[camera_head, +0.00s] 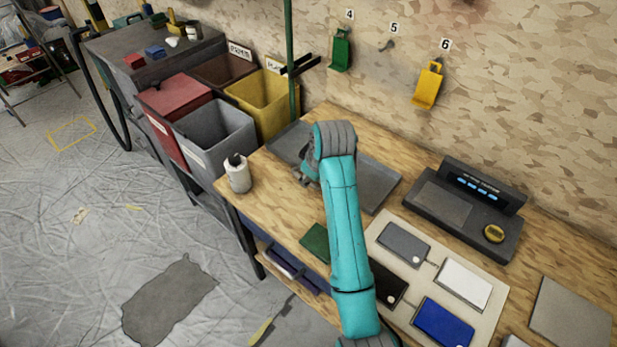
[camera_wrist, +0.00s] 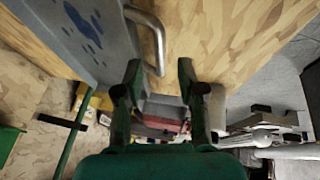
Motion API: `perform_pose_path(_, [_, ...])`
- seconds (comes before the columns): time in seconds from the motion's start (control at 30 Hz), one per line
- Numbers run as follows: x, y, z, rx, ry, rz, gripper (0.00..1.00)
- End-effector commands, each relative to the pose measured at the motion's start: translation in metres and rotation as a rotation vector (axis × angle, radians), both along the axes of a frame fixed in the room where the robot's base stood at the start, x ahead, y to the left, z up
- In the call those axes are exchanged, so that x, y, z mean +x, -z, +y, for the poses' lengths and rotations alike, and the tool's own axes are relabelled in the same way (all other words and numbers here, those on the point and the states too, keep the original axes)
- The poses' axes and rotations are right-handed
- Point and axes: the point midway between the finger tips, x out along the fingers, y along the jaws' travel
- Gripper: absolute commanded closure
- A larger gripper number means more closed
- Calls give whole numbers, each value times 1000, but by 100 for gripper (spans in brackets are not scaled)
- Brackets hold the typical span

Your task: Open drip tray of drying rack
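A grey tray (camera_head: 375,186) lies on the wooden bench, partly hidden behind my arm; I take it for the drip tray. In the wrist view, a grey panel with blue stains (camera_wrist: 78,32) fills the upper left, with a bent metal handle (camera_wrist: 152,34) beside it. My gripper (camera_wrist: 158,76) is open, its two fingers apart. The handle's near end shows between the fingertips; whether they touch it I cannot tell.
A white bottle (camera_head: 238,174) stands at the bench's left edge. A green post (camera_head: 290,70) with black arms rises behind. A yellow bin (camera_head: 262,98) and a grey bin (camera_head: 214,134) stand to the left. A board with coloured plates (camera_head: 462,284) lies at right.

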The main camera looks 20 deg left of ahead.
Motion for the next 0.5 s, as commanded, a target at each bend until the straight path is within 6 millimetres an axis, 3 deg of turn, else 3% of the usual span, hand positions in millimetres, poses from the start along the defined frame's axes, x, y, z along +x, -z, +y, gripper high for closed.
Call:
perform_pose_path(0.3, [-18,-56,-18,1,0,-2,61])
perform_pose_path(0.5, [-24,-74,-24,1,0,-1,61])
